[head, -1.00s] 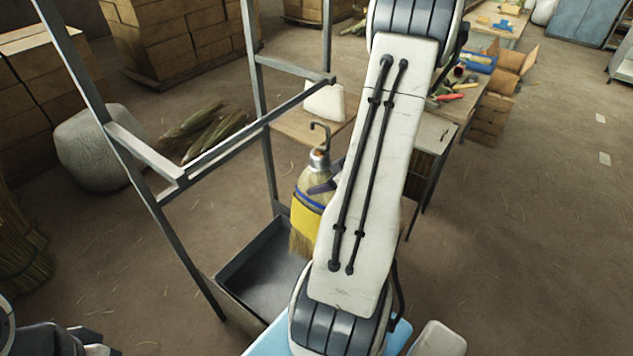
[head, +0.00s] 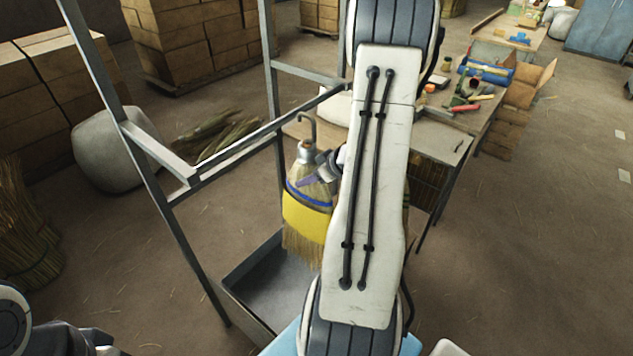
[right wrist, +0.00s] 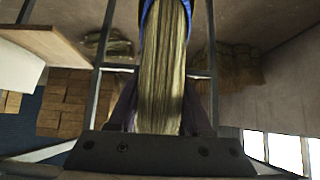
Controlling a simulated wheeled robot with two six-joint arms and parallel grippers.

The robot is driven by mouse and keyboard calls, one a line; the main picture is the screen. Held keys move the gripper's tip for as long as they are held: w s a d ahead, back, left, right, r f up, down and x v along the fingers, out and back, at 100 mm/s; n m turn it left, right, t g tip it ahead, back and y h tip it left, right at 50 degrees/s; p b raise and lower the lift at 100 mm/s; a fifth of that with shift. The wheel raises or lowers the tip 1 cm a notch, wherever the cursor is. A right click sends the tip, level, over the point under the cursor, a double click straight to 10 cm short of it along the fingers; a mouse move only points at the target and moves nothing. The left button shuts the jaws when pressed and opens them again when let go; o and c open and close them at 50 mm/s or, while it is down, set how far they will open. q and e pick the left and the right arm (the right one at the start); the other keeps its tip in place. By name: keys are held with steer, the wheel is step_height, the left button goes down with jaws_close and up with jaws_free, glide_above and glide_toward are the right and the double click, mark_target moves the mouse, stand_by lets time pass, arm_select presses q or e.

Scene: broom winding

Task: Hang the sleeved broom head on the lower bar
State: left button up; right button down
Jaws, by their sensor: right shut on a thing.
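The broom head (head: 303,238) has pale bristles, a yellow sleeve (head: 305,215) with a blue band, and a metal cap with a hook (head: 307,130) on top. It hangs nearly upright from my right gripper (head: 322,172), which is shut on it just below the cap. In the right wrist view, the bristles (right wrist: 163,65) run between the dark fingers of the gripper (right wrist: 160,108). The rack's bar (head: 240,151) slopes across the head view; the hook top shows close to it, but I cannot tell the depth gap. Something dark at the lower left may be my left gripper (head: 75,340).
A grey tray (head: 235,305) lies at the rack's foot, below the broom head. A workbench (head: 437,145) with tools stands behind my right arm. A pale round sack (head: 105,150), loose straw (head: 225,137) and stacked boxes (head: 185,40) are beyond the rack.

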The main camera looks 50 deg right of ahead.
mark_target(307, 161)
steer(key=shift+w+a+b, duration=0.2)
steer(key=shift+w+b, duration=0.15)
steer(key=shift+w, duration=1.65)
steer(key=shift+w+a+b, duration=0.15)
steer(key=shift+w+b, duration=0.15)
steer(key=shift+w, duration=1.7)
steer(key=shift+f+b, duration=0.75)
steer(key=shift+f, duration=0.4)
steer(key=shift+c, duration=1.2)
jaws_free()
steer(key=shift+s, duration=0.1)
steer(key=p+v, duration=0.1)
steer(key=v, duration=0.9)
steer(key=shift+r, duration=0.15)
